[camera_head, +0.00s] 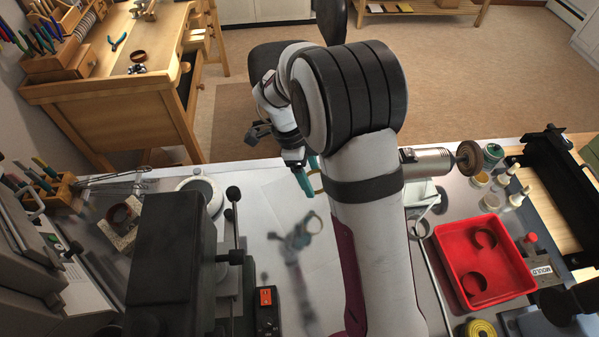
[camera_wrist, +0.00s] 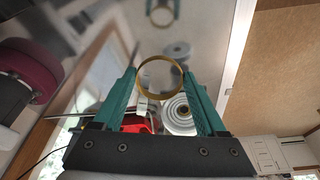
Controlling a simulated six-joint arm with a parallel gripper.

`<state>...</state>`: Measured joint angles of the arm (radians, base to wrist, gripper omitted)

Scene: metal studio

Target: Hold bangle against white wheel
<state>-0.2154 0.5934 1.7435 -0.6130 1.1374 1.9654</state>
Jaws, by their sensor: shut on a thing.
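My gripper (camera_head: 309,178), with teal fingers, is held out above the worktop. In the wrist view its fingertips (camera_wrist: 160,80) are shut on the sides of a thin gold bangle (camera_wrist: 160,59), which hangs between them with its round opening facing the camera. The white wheel (camera_wrist: 178,118) shows beyond the bangle, low and slightly right, partly behind the right finger. The wheel is apart from the bangle. In the head view my arm seems to hide the wheel, beside the grey motor (camera_head: 429,162).
A brown wheel (camera_head: 468,157) is on the motor's right end. A red tray (camera_head: 458,262) with dark rings sits at right. A black machine (camera_head: 165,255) and a white round pot (camera_head: 204,190) stand at left. The glossy worktop (camera_head: 265,205) under my gripper is clear and mirrors it.

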